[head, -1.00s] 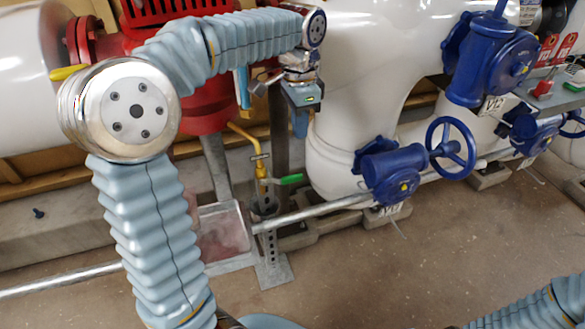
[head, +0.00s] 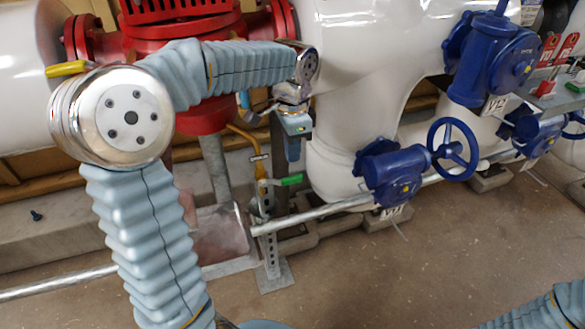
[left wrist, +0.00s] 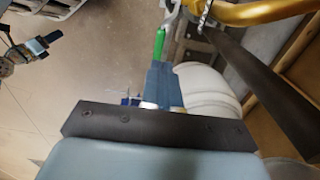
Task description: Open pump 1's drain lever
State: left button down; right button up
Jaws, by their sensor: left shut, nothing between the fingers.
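The drain lever has a green handle (head: 289,179) on a brass valve (head: 261,172) below the red pump (head: 205,105). In the head view the handle points right, roughly level. It also shows in the left wrist view (left wrist: 159,43), just beyond the fingertips. My left gripper (head: 292,155) is shut and empty, pointing down just above the handle. In the left wrist view its closed fingers (left wrist: 162,82) lie close to the green handle; I cannot tell whether they touch. What looks like my right gripper (left wrist: 38,46) shows small at the left edge there; its jaws are unclear.
A yellow pipe (head: 243,136) leads down to the valve. A perforated metal post (head: 270,240) stands under it. A large white pipe (head: 335,165) and blue valves with handwheels (head: 453,149) stand to the right. The floor (head: 370,270) in front is clear.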

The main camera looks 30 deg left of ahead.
aim_at(293, 176)
pick_arm(q)
notch_tip(293, 176, down, 5)
jog(key=shift+f, duration=0.1)
pick_arm(e)
jog(key=shift+d+f, duration=0.1)
jog(key=shift+f, duration=0.15)
jog(key=shift+w+r, duration=0.1)
